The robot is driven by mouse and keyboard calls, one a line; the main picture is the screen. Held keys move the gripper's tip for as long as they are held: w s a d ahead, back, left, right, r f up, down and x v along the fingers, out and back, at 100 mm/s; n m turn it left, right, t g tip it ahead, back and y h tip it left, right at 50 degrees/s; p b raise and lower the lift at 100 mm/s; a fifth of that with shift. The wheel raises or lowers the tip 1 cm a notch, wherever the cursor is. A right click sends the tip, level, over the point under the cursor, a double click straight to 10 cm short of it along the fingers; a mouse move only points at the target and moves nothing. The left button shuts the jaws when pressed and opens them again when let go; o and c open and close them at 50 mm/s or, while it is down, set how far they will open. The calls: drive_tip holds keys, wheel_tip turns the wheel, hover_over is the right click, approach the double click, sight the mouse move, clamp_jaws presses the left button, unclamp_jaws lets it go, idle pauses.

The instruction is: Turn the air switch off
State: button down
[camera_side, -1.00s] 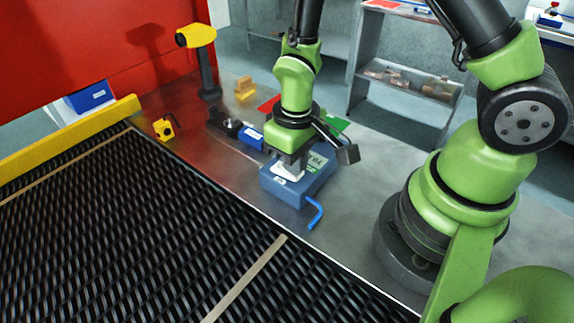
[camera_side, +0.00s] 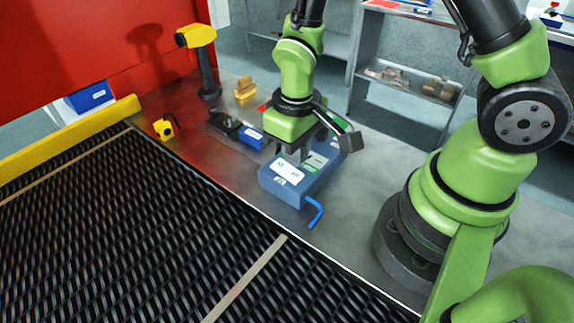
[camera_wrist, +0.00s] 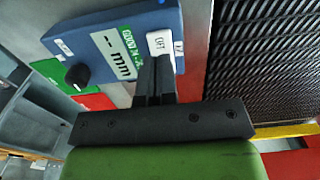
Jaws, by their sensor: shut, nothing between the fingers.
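A blue box (camera_side: 280,191) stands on the grey table beside the belt, with a white switch piece (camera_side: 289,170) on its top. In the wrist view the white piece (camera_wrist: 162,40) carries small dark lettering, too small to read surely; it sits beside a white display panel (camera_wrist: 113,54) marked "-- mm". I cannot tell which way the switch is set. My gripper (camera_side: 292,156) is shut and empty, pointing down just above the box, behind the white piece in the side view. In the wrist view its fingertips (camera_wrist: 155,62) overlap the near edge of the white piece; contact is unclear.
The black mesh belt (camera_side: 130,230) lies to the left. A yellow-headed post (camera_side: 205,70) and a yellow block (camera_side: 245,88) stand behind.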

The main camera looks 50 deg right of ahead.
drive_tip(key=shift+r, duration=2.05)
wheel_tip(320, 180, up, 13)
drive_tip(key=m+t+y, duration=0.1)
drive_tip(key=m+t, duration=0.1)
drive_tip(key=t, duration=0.2)
hover_over(295, 174)
drive_tip(key=s+d, duration=0.1)
drive_tip(key=s, duration=0.2)
drive_tip(key=s+r+m+t+y, duration=0.1)
drive_tip(key=s+r+m+t, duration=0.1)
drive_tip(key=s+r, duration=0.3)
drive_tip(key=shift+s+d+r+t, duration=0.2)
drive_tip(key=shift+s+r+t, duration=0.3)
drive_tip(key=shift+s, duration=0.5)
